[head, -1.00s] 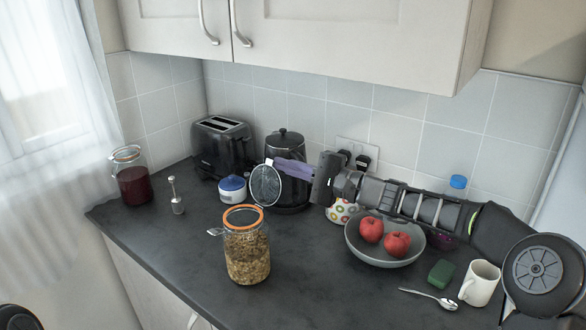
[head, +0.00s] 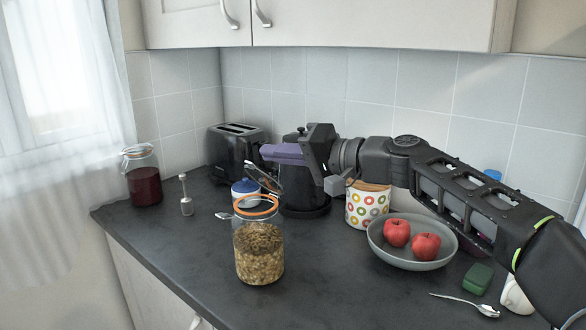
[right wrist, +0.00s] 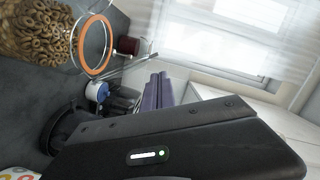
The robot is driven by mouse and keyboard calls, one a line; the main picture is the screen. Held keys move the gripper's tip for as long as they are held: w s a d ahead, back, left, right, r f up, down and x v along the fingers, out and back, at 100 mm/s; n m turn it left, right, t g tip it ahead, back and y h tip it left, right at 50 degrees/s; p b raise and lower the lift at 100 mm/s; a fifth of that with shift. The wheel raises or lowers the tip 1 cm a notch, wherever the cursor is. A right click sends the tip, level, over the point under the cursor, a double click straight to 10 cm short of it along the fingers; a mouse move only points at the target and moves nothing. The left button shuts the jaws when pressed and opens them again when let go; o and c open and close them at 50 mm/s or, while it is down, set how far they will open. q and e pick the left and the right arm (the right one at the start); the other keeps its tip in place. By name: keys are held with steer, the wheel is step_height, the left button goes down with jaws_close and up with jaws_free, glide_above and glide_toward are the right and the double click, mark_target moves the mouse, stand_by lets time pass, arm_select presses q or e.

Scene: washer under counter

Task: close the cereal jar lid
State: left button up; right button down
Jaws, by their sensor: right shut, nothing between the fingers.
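The cereal jar (head: 259,255) stands upright on the dark counter, a glass jar of ring cereal with an orange seal around its mouth. Its hinged glass lid (head: 263,179) stands open, tilted up behind the mouth. My right gripper (head: 283,153) reaches in from the right, its purple fingers together and empty, above and behind the lid. I cannot tell whether they touch it. In the right wrist view the jar (right wrist: 35,30) lies sideways at upper left with its orange ring, and the purple fingers (right wrist: 158,90) are near the middle. My left gripper is not in view.
Behind stand a black toaster (head: 237,155), a dark kettle (head: 305,190) and a blue-and-white tub (head: 243,189). A red-filled jar (head: 144,185) is at left. Right are a patterned pot (head: 366,208), a bowl (head: 412,258) with apples and a sponge (head: 478,277). The front counter is clear.

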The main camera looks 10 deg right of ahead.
steer(key=s+a+f+n+b, duration=0.1)
steer(key=n+b, duration=0.1)
steer(key=s+a+f+n+h+b, duration=0.1)
steer(key=a+f+n+b, duration=0.1)
steer(key=b, duration=0.1)
steer(key=s+a+f+n+h+b, duration=0.1)
steer(key=s+a+n+b, duration=0.1)
steer(key=b, duration=0.1)
steer(key=shift+a+f+n, duration=0.15)
steer(key=shift+f+n, duration=0.2)
steer(key=shift+n, duration=0.05)
steer(key=shift+s+a+f+n+t+h+b, duration=0.2)
steer(key=shift+f+n+b, duration=0.2)
steer(key=shift+f+b, duration=0.25)
steer(key=shift+s+a+f+n+t+h+b, duration=0.15)
steer(key=shift+a+f+n+h+b, duration=0.2)
steer(key=shift+b, duration=0.35)
steer(key=shift+s+a+f+n+t+h+b, duration=0.1)
steer(key=shift+f+n+t+b, duration=0.05)
steer(key=shift+f+n+b, duration=0.4)
steer(key=shift+f, duration=0.1)
steer(key=s+d+r+p, duration=0.2)
steer(key=s+d+r, duration=0.4)
steer(key=s, duration=0.2)
steer(key=shift+r, duration=0.3)
